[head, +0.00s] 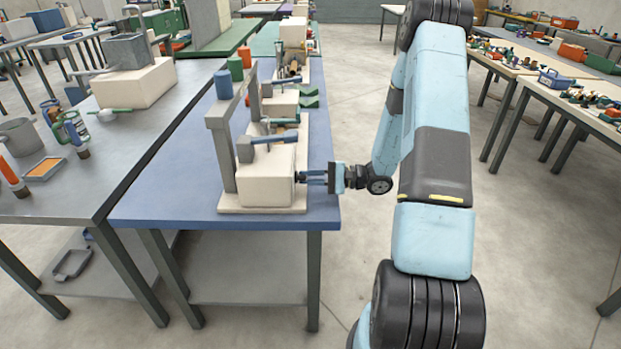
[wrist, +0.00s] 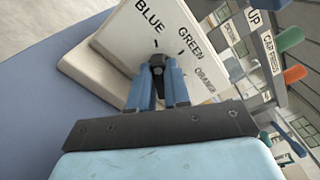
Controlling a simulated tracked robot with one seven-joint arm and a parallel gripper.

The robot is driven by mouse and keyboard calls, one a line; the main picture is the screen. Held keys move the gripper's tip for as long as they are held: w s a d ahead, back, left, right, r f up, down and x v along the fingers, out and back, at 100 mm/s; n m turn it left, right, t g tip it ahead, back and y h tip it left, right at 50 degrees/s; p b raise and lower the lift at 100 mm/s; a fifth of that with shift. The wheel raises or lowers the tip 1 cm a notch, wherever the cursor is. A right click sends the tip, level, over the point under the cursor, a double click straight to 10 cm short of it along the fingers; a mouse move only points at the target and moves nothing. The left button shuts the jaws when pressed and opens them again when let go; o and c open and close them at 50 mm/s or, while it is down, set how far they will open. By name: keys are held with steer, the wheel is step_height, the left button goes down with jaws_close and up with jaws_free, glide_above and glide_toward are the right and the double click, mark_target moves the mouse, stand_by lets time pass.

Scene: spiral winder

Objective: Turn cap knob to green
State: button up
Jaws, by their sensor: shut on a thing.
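The cap knob (wrist: 157,62) is a small dark knob on the side face of a cream box (wrist: 125,40). The face carries the words BLUE, GREEN and ORANGE around the knob, each with a short tick mark. My gripper (wrist: 158,85) is shut on the knob, its blue fingers on either side of it. The fingers cover much of the knob, and I cannot tell exactly which mark it points to. In the head view the cream box (head: 258,178) stands near the blue table's right edge, and my gripper (head: 312,177) reaches it from the right.
A grey upright frame (head: 222,150) and a lever with a blue handle (head: 270,138) rise over the box. Green and orange knobs and a CAP PRESS label (wrist: 270,55) show at the right in the wrist view. Open floor lies right of the blue table (head: 165,205).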

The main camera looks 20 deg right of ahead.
steer(key=shift+f, duration=0.1)
jaws_close()
steer(key=shift+d, duration=0.25)
steer(key=shift+s+a, duration=0.1)
steer(key=shift+a, duration=0.1)
steer(key=shift+m, duration=0.4)
steer(key=m, duration=0.4)
steer(key=shift+a+m, duration=0.1)
steer(key=shift+m, duration=0.3)
steer(key=m, duration=0.6)
steer(key=shift+w, duration=0.25)
